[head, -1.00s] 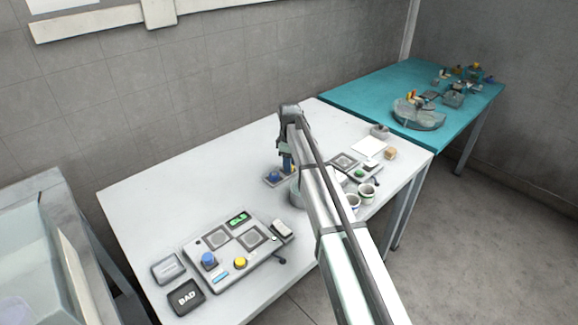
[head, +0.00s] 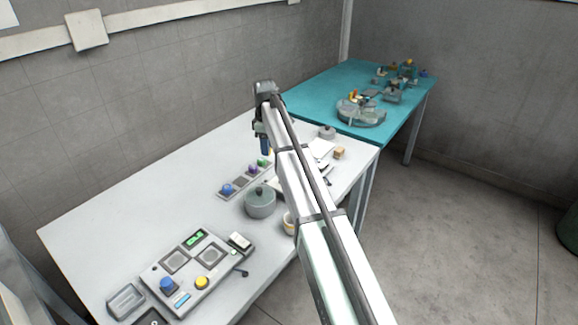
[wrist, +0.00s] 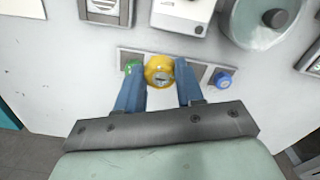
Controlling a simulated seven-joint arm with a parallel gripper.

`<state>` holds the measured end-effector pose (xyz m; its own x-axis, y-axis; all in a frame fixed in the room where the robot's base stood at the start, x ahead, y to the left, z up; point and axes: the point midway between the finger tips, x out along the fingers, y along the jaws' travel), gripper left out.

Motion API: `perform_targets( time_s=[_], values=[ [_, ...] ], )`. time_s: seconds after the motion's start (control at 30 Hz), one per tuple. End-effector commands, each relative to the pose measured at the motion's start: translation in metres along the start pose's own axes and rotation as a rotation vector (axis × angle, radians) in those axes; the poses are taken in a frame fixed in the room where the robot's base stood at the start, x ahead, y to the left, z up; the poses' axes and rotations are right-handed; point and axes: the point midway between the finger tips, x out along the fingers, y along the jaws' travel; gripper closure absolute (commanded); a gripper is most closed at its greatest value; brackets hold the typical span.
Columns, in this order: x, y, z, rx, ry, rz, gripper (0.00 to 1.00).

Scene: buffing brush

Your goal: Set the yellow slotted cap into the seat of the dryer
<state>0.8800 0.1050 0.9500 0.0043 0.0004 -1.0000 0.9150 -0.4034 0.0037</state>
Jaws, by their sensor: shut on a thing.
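The yellow slotted cap (wrist: 160,72) is between the two blue fingertips of my gripper (wrist: 160,78) in the wrist view, its slot facing the camera. My gripper is shut on it. In the head view my gripper (head: 264,147) hangs above the far end of a small grey rack (head: 240,180); the cap cannot be made out there. The rack carries a blue knob (head: 227,189), a purple knob (head: 253,169) and a green knob (head: 263,161). In the wrist view the cap covers part of the rack. I cannot tell which thing is the dryer, and its seat is not identifiable.
A grey lidded pot (head: 260,202) stands in front of the rack. A control panel (head: 190,272) with blue and yellow knobs is at front left. My arm covers part of the white table (head: 110,225). A teal table (head: 325,92) behind holds a round glassy device (head: 361,112) and several small items.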

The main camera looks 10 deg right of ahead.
Motion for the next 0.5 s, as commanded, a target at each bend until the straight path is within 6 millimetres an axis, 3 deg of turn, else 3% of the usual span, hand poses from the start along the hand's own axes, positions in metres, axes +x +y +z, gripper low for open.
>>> perform_targets(
  time_s=[0.1,0.3,0.4,0.5],
  values=[
    [-0.004,0.029,0.039,0.058,0.002,0.003,0.91],
    [-0.009,0.059,0.081,0.109,0.003,0.005,0.91],
    [-0.013,0.073,0.092,0.096,0.002,0.004,0.91],
    [-0.013,0.074,0.087,0.039,0.000,0.000,0.91]
  ],
)
